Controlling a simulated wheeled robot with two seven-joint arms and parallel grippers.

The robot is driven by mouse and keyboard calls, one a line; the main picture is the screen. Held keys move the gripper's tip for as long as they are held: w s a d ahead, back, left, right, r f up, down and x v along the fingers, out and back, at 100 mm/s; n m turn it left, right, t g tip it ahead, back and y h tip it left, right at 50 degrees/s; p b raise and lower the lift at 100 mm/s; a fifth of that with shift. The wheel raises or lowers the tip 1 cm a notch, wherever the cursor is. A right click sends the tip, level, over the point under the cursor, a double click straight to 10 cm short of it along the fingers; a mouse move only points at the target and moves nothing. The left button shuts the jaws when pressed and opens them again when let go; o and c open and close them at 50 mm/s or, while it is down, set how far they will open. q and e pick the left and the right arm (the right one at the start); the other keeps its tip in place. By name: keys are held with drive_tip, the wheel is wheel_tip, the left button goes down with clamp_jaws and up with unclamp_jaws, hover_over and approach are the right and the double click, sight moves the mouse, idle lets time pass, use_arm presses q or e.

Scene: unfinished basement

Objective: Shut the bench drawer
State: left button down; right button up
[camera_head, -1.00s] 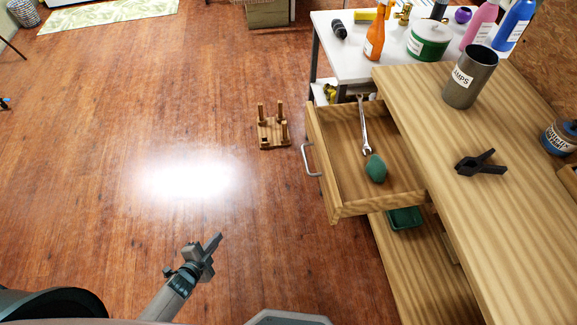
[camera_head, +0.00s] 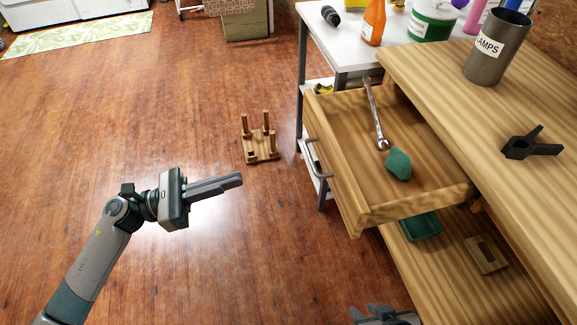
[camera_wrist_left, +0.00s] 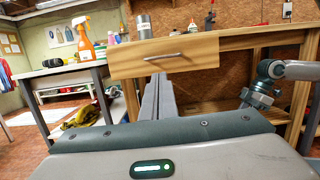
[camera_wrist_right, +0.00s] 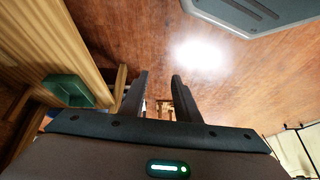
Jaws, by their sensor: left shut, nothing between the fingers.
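The bench drawer (camera_head: 345,180) is pulled out from the wooden bench (camera_head: 455,110). A wrench (camera_head: 374,112) and a green lump (camera_head: 398,164) lie inside it. Its metal handle (camera_head: 318,160) is on the front, which also shows in the left wrist view (camera_wrist_left: 165,55). My left gripper (camera_head: 240,180) is shut and empty, left of the drawer front and apart from it, pointing toward it. My right gripper (camera_head: 375,312) shows only partly at the bottom edge of the head view, below the drawer. In the right wrist view its fingers (camera_wrist_right: 158,95) are apart with nothing between them.
A white table (camera_head: 345,45) with bottles stands behind the drawer. A small wooden pegged stand (camera_head: 260,140) is on the floor left of the drawer. A green tray (camera_head: 420,226) is on the lower shelf. A clamp (camera_head: 530,145) and grey cup (camera_head: 497,48) are on the benchtop. The floor at left is clear.

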use_arm(q)
drive_tip(key=shift+s+r, duration=0.1)
use_arm(e)
drive_tip(key=shift+r, duration=0.1)
use_arm(q)
drive_tip(key=shift+d, duration=0.1)
